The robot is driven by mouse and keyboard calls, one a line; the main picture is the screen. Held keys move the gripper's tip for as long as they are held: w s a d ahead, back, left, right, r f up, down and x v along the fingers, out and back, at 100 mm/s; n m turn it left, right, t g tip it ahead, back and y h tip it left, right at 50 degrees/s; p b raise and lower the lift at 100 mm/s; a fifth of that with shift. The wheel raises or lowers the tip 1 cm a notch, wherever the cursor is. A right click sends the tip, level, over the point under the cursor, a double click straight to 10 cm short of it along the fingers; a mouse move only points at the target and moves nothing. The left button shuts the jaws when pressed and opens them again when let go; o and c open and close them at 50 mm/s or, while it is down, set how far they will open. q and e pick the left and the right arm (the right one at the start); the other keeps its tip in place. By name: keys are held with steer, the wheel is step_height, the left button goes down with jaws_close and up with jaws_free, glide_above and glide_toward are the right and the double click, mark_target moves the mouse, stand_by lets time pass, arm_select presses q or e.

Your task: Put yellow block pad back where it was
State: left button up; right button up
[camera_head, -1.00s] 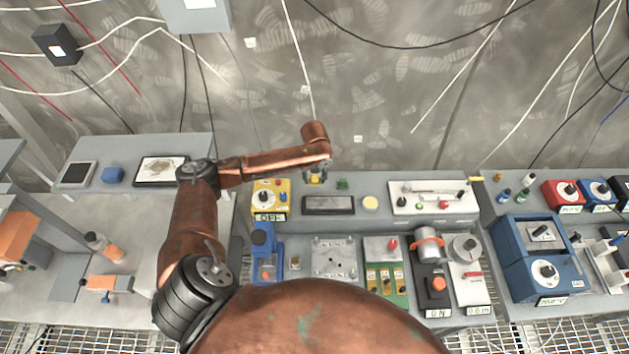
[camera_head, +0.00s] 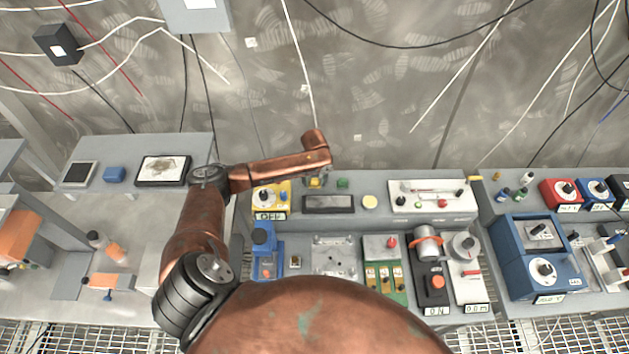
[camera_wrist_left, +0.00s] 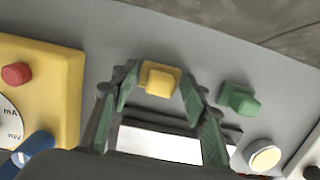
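The yellow block pad (camera_wrist_left: 160,82), a small yellow knob on a square base, sits between the fingertips of my left gripper (camera_wrist_left: 159,74) in the left wrist view. The fingers lean in and meet its sides, so it looks held. In the head view the yellow block (camera_head: 314,183) shows just under my left gripper (camera_head: 316,178), at the back shelf of the bench. Whether its underside touches the shelf is hidden. A green block (camera_wrist_left: 239,99) of like shape stands to its right, apart from the fingers. My right gripper is out of view.
A yellow meter box (camera_head: 271,198) stands left of the gripper. A dark framed panel (camera_head: 328,204) lies just in front of it, a pale round disc (camera_head: 370,202) to the right. A white slider unit (camera_head: 432,197) is further right. The wall rises behind.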

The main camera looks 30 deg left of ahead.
mark_target(315, 187)
arm_select(q)
steer(key=shift+o, duration=1.1)
steer(key=shift+r, duration=0.1)
step_height(315, 187, up, 12)
steer(key=s+b, duration=0.1)
steer(key=shift+s+d, duration=0.15)
steer(key=shift+d, duration=0.25)
